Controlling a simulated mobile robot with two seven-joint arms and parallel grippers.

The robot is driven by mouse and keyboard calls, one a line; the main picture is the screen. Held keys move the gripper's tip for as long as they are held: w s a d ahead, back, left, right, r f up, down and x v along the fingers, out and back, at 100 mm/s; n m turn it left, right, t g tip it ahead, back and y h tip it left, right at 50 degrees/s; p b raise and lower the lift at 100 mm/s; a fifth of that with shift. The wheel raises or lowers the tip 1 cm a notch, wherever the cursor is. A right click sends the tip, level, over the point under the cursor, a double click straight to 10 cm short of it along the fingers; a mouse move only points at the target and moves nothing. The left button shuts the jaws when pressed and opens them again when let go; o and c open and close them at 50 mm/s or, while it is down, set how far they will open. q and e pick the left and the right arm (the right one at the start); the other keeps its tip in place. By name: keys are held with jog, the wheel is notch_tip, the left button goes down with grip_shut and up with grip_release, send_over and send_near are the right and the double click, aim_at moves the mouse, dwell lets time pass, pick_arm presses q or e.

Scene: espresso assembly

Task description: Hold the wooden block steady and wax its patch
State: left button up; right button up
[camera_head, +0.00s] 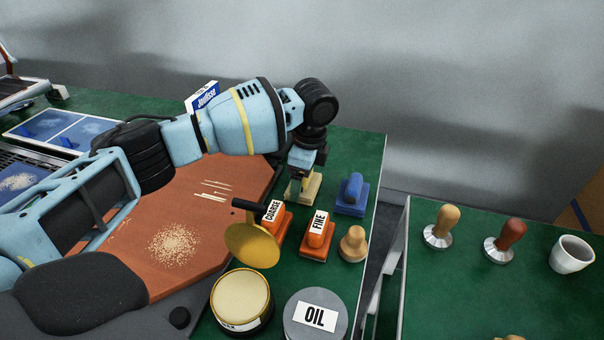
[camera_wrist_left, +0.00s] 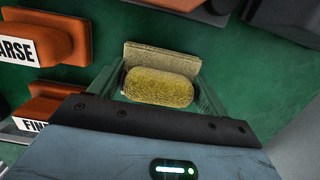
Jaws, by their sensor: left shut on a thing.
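My left gripper (camera_head: 302,172) reaches down over the green table at the back right of the brown work mat (camera_head: 235,180). It is shut on the grip of a tan pad (camera_head: 303,188) whose base is at table level. In the left wrist view the gripper (camera_wrist_left: 160,90) has the pad's yellowish rounded grip (camera_wrist_left: 158,87) between its fingers, with the paler base (camera_wrist_left: 160,55) behind it. An open round tin with pale yellow contents (camera_head: 241,297) stands at the front; its label is barely readable. I cannot make out the wooden block or its patch. My right gripper is out of view.
Orange COARSE (camera_head: 272,218) and FINE (camera_head: 317,235) blocks, a blue pad (camera_head: 351,194), a wooden-knobbed tool (camera_head: 353,244), a gold disc (camera_head: 251,244) and an OIL tin (camera_head: 315,317) crowd the table. Sawdust (camera_head: 174,244) lies on the mat. A gap separates the right table.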

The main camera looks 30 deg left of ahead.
pick_arm(q)
jog(key=o, duration=0.9)
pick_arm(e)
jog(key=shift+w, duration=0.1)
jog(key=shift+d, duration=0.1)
pick_arm(q)
jog(key=shift+f+b, duration=0.15)
jog(key=shift+b, duration=0.5)
jog(key=r, duration=0.4)
jog(key=d+r, duration=0.1)
jog(key=r, duration=0.2)
jog(key=shift+w+d, duration=0.1)
jog(key=shift+w, duration=0.1)
jog(key=shift+r, duration=0.5)
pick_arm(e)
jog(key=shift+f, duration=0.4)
pick_arm(q)
jog(key=shift+d, duration=0.1)
